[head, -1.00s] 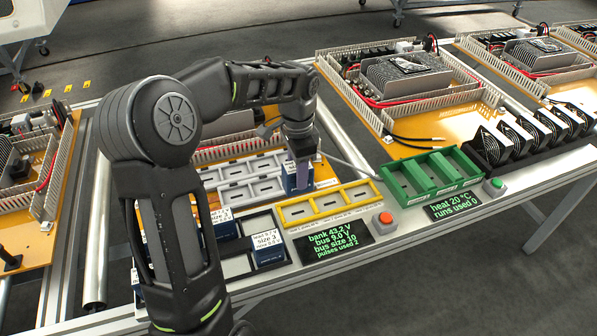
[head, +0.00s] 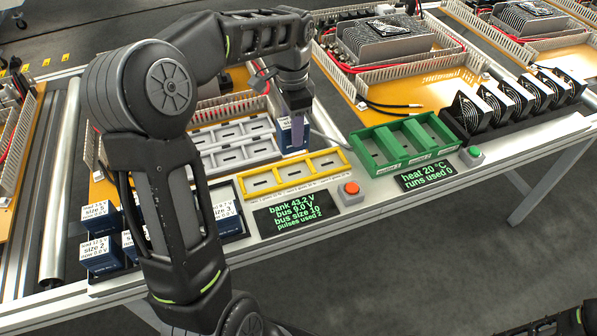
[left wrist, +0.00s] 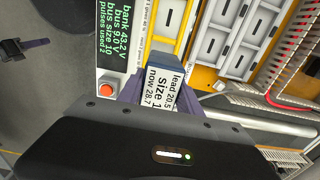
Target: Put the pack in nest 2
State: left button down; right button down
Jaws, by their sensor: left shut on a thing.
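My left gripper (head: 294,120) is shut on a blue pack (head: 284,136) with a white label. It holds the pack upright at the right end of the grey nest tray (head: 207,142), behind the yellow nest tray (head: 246,187). I cannot tell whether the pack's bottom touches anything. In the left wrist view the pack's label (left wrist: 160,88) shows between the fingers, reading lead 20.5. The yellow tray has three empty nests. In the left wrist view a dark shape with a purplish finger (left wrist: 22,46) at the far left looks like my right gripper; its jaws are unclear.
A green three-bay tray (head: 367,160) stands right of the yellow tray. In front are a red button (head: 350,188), a green button (head: 474,152) and two displays (head: 292,214). Several other blue packs (head: 100,254) stand at left. Black fans (head: 470,116) line the right.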

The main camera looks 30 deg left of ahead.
pick_arm(q)
jog(key=shift+w+d+f, duration=0.1)
jog(key=shift+w+f, duration=0.05)
jog(key=shift+f, duration=2.35)
jog(key=shift+f, duration=2.5)
jog(key=shift+f, duration=0.15)
jog(key=c, duration=0.8)
grip_release()
